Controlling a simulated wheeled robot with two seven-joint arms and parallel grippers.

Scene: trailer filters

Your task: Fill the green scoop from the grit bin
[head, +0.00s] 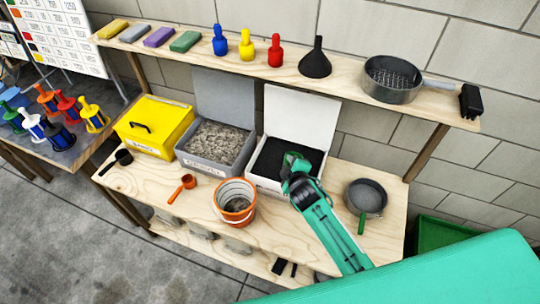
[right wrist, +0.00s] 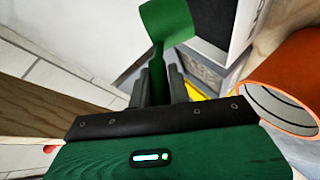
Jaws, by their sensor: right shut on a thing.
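My right gripper (head: 298,170) is shut on the handle of the green scoop (head: 290,158). In the right wrist view the scoop's cup (right wrist: 168,22) points away from the fingers (right wrist: 158,90). In the head view the scoop is at the open white bin (head: 262,182) with black fill. I cannot tell whether the cup touches the fill or holds any. An open grey bin (head: 208,165) with coarse grey-brown fill stands left of it. The bin labels are too small to read, so I cannot tell which is the grit bin. My left gripper is not in view.
An orange bucket (head: 236,207) stands in front of the bins and shows in the right wrist view (right wrist: 290,85). A shelf (head: 337,78) overhangs the back.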

